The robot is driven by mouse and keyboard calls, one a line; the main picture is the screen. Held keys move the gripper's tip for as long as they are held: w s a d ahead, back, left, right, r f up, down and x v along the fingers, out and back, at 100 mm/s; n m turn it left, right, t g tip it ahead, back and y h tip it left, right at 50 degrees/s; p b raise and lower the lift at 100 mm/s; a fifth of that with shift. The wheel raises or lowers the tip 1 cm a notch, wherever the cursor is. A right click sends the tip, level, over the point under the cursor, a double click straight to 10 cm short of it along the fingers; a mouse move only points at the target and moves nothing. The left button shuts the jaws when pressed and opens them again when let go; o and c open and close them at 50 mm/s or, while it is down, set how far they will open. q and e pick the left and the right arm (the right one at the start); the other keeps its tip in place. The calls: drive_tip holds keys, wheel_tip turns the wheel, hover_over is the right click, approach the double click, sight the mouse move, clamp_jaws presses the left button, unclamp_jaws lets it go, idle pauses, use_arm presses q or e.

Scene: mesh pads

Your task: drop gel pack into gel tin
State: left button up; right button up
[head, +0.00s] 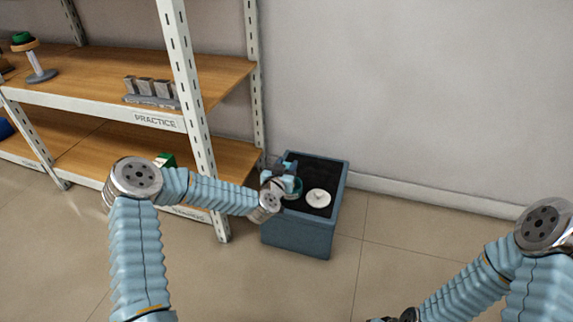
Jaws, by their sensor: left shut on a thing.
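My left gripper (287,183) is over the left part of a blue-grey box-shaped stand (298,236) with a dark top. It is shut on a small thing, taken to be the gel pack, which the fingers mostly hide. A round teal-rimmed tin (296,193) shows just under and beside the gripper, partly covered by it. I cannot tell whether the held pack touches the tin. A round white lid with a knob (318,198) lies on the dark top to the right of the tin. My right gripper (385,320) barely shows at the bottom edge; its fingers are not clear.
A shelf rack (190,110) with wooden boards and white posts stands left of the stand, one post close to my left forearm. It holds grey blocks (150,88), a post with rings (35,60) and a green box (165,160). Floor right of the stand is clear.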

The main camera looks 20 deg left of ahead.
use_arm(q)
drive_tip(key=o, duration=1.1)
drive_tip(key=s, duration=0.4)
drive_tip(key=s+r+p, duration=0.1)
drive_tip(key=s, duration=0.4)
drive_tip(key=s+r, duration=0.1)
drive_tip(key=s, duration=0.3)
drive_tip(key=shift+s+a+p, duration=0.2)
drive_tip(key=shift+s+p, duration=0.15)
drive_tip(key=shift+p, duration=0.05)
